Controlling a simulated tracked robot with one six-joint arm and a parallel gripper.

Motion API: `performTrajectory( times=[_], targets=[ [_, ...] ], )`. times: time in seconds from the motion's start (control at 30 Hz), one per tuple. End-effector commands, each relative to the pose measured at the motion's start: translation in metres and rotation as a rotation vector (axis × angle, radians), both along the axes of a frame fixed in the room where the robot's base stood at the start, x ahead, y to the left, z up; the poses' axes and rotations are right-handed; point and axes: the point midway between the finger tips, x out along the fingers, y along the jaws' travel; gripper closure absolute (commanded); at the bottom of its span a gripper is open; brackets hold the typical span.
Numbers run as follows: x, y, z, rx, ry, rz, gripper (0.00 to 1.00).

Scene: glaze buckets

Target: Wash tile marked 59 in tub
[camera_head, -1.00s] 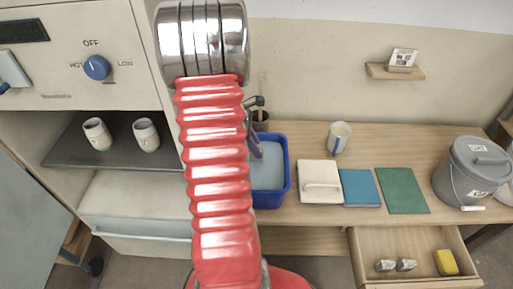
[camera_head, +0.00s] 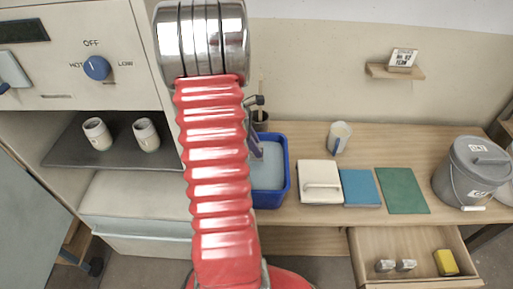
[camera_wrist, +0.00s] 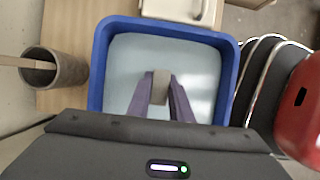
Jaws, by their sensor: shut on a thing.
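The blue tub (camera_head: 286,185) stands on the table and holds pale bluish water; it also fills the middle of the wrist view (camera_wrist: 235,75). My gripper (camera_wrist: 160,90) is over the tub, its purple fingers pointing down at the water. It is shut on a small grey-brown tile (camera_wrist: 161,80) at the fingertips. No number shows on this tile, so I cannot tell its mark. I cannot tell whether it touches the water. In the head view my gripper (camera_head: 257,150) is partly hidden behind my red arm.
A grey-brown cup (camera_wrist: 60,70) with a stick stands beside the tub. Right of the tub are a cream lidded box (camera_head: 318,170), a blue block (camera_head: 360,187), a green mat (camera_head: 402,190) and a lidded grey bucket (camera_head: 470,170). A drawer (camera_head: 420,250) is open below.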

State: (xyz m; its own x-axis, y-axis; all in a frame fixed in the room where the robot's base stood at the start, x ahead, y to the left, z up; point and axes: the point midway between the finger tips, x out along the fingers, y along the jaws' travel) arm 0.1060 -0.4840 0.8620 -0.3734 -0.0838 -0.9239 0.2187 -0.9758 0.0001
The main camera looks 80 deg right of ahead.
Motion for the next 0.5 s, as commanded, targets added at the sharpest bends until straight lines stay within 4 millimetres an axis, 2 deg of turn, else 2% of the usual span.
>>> performTrajectory(
  times=[0.5],
  targets=[
    [0.000,-0.001,0.044,-0.002,-0.001,0.000,1.00]
  ],
)
